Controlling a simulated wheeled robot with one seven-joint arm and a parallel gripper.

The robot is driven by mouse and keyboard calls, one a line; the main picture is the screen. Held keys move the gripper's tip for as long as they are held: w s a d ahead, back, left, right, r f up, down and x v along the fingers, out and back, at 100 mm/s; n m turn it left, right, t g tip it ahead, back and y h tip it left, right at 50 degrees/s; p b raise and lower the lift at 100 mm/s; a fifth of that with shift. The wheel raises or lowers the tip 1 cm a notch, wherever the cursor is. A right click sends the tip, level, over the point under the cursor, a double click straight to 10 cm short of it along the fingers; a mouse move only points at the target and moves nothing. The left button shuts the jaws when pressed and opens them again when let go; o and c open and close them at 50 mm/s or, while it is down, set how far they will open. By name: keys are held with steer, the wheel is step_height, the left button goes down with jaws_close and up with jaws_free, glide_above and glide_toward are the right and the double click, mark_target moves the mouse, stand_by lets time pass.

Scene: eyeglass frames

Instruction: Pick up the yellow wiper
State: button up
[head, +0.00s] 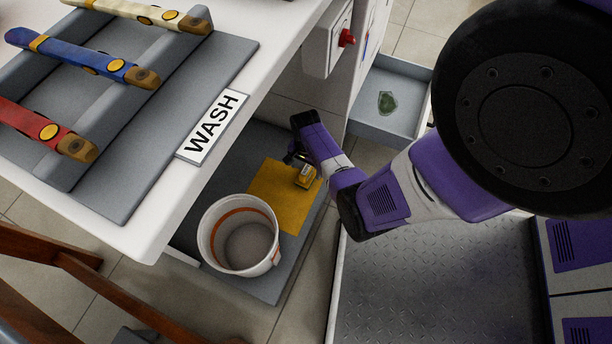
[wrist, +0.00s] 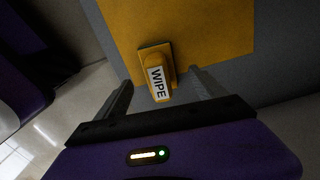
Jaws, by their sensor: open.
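The yellow wiper (wrist: 155,63) has a white label reading WIPE on its handle. In the wrist view it lies at the edge of a flat yellow sheet, at upper centre. In the head view the wiper (head: 306,176) sits on the yellow sheet (head: 268,196) on the low grey shelf. My gripper (wrist: 160,83) is open, with one finger on each side of the wiper's handle end in the wrist view. I cannot tell whether the fingers are level with it. In the head view my arm partly hides the gripper (head: 297,157).
A white bucket (head: 205,238) stands on the shelf beside the sheet. A white table (head: 152,240) with a WASH sign (head: 212,127) and coloured sticks on a grey rack overhangs at left. An open drawer (head: 370,125) holding a green object is behind my arm.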

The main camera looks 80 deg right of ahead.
mark_target(306, 169)
step_height(306, 169, down, 5)
steer(key=b, duration=0.3)
steer(key=shift+r, duration=0.2)
steer(key=shift+a, duration=0.1)
steer(key=c, duration=1.5)
step_height(306, 169, up, 10)
steer(key=p, duration=0.6)
steer(key=shift+r+p, duration=0.1)
steer(key=shift+p, duration=0.25)
